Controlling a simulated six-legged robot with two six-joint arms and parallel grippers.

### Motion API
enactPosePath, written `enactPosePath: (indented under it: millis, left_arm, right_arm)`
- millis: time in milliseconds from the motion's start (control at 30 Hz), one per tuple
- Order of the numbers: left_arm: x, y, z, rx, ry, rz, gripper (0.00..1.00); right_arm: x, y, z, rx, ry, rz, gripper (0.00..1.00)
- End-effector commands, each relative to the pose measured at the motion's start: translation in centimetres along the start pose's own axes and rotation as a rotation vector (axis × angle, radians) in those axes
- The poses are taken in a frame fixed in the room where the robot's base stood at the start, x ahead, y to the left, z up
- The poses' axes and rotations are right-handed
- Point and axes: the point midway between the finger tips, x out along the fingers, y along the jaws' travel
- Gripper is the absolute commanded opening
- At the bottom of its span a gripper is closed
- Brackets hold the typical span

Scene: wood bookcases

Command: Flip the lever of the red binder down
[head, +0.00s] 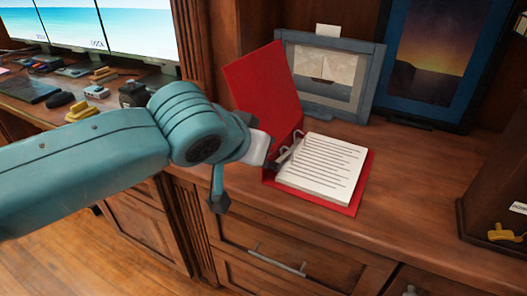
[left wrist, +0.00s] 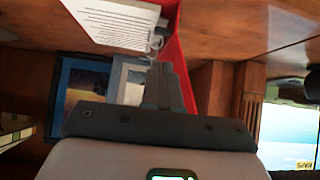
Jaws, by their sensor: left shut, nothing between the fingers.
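The red binder (head: 258,88) lies open on the wooden counter, its left cover tilted up and white lined paper (head: 322,165) on its right side. Its metal ring mechanism (head: 290,148) shows at the spine; the lever itself is too small to tell apart from the rings. My left gripper (head: 277,163) is at the spine, its tips close to the rings and partly hidden by the wrist. In the left wrist view the fingers (left wrist: 166,82) are together, just below the metal rings (left wrist: 156,42), with the red cover (left wrist: 180,65) beside them. I cannot tell whether they touch. My right gripper is not in view.
A framed sailboat picture (head: 328,75) and a dark framed picture (head: 435,60) stand behind the binder. A wooden box (head: 495,190) is at the right. A desk with screens (head: 140,28), a keyboard (head: 28,90) and small items is at the left. The counter right of the binder is clear.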

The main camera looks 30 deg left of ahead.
Motion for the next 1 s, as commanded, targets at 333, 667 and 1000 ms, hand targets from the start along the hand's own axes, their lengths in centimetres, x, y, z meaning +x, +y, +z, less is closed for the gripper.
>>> enactPosePath:
  millis: [333,667,1000]
  left_arm:
    - [-4.7,-0.1,-0.7,0.000,-0.001,0.000,0.00]
    - [-4.9,0.0,-0.6,0.000,-0.001,0.000,0.00]
    - [-4.9,0.0,-0.6,-0.001,-0.001,0.000,0.00]
  right_arm:
    - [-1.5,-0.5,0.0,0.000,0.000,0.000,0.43]
    - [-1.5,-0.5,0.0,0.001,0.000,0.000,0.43]
    - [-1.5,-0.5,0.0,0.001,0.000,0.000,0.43]
